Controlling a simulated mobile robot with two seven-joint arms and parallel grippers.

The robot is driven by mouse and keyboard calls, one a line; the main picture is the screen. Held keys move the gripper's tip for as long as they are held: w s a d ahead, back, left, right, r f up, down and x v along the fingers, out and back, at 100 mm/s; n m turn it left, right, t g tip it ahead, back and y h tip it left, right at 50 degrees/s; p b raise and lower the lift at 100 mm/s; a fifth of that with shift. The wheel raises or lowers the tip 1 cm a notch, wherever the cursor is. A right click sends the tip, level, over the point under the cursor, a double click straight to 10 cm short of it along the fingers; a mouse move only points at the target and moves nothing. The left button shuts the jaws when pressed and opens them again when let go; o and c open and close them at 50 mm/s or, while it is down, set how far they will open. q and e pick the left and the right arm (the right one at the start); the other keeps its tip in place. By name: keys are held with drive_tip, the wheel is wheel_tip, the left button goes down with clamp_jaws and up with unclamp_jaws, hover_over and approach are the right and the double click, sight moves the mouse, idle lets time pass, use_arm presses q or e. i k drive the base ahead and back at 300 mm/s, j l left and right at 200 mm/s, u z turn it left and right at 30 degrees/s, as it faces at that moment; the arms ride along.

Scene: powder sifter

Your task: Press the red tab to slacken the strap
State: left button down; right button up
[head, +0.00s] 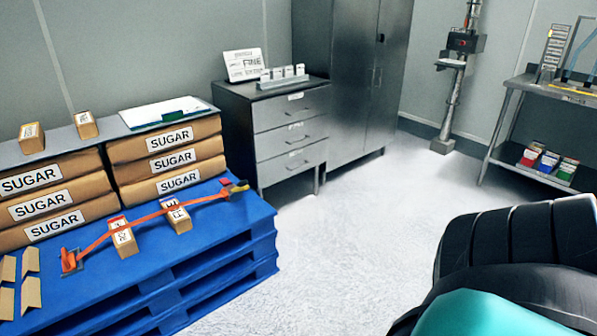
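An orange strap (150,216) runs slantwise across the blue pallet (262,240) at the left. It passes over two small brown boxes, a left one (124,243) and a right one (181,219), with labelled tops. At its near left end is an orange-red buckle or lever piece (69,260) on a dark base. At its far right end is a dark and yellowish buckle (238,188) with a small red piece (225,182) beside it, which may be the red tab. The detail is too small to be sure. Neither of my grippers is in view.
Stacked SUGAR sacks (165,160) stand on the pallet, with small boxes (32,138) and a white board (160,112) on top. A grey drawer cabinet (290,135) and a tall metal cabinet (345,75) stand behind. A metal shelf table (520,82) is at right. The middle floor is clear.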

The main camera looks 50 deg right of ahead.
sight(225, 182)
drive_tip(key=i+l+z, duration=0.1)
drive_tip(key=l+z, duration=0.15)
drive_tip(key=z, duration=0.2)
drive_tip(key=i+l+z, duration=0.15)
drive_tip(key=z, duration=0.3)
drive_tip(key=i+l, duration=0.3)
drive_tip(key=l, duration=0.15)
drive_tip(key=i+l, duration=0.3)
drive_tip(key=l, duration=0.15)
drive_tip(key=j+z, duration=0.25)
drive_tip(key=j, duration=0.35)
drive_tip(key=j+z, duration=0.25)
drive_tip(key=j, duration=0.4)
